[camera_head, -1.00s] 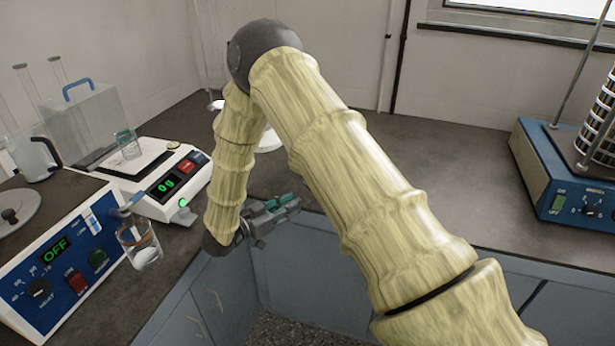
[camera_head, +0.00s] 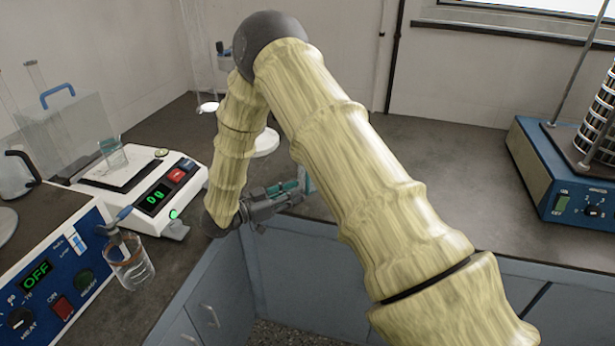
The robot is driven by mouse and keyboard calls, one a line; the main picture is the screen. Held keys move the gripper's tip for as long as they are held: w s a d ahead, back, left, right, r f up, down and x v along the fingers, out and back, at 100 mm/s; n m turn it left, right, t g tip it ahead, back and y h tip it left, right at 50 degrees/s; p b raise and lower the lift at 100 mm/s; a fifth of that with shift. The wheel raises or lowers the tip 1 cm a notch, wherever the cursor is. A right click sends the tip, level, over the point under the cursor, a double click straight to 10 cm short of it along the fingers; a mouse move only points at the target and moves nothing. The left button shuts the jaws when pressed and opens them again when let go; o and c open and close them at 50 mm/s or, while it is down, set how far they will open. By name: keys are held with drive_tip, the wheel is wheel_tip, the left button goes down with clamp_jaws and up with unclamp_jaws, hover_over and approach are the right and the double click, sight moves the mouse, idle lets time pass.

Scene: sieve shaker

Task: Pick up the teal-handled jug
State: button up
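My gripper (camera_head: 290,192) is beside the front edge of the back counter, left of my forearm, pointing right. Teal parts show along its fingers, and I cannot tell whether it is open or shut. A small upright teal piece (camera_head: 304,179) shows just past the fingertips, against my arm. It may be the handle of the teal-handled jug, but no jug body is visible there; my arm covers that spot. I cannot tell whether the fingers touch it.
A black-handled jug (camera_head: 14,178) is far left. A sieve shaker (camera_head: 560,185) stands right. The counter (camera_head: 445,165) between is clear.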

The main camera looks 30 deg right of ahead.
sight(308, 194)
drive_tip(key=shift+s+d+p, duration=0.15)
drive_tip(key=shift+d+p, duration=0.15)
drive_tip(key=shift+d, duration=1)
drive_tip(key=shift+s+d+p, duration=0.15)
drive_tip(key=shift+d+p, duration=0.15)
drive_tip(key=shift+d, duration=1)
clamp_jaws()
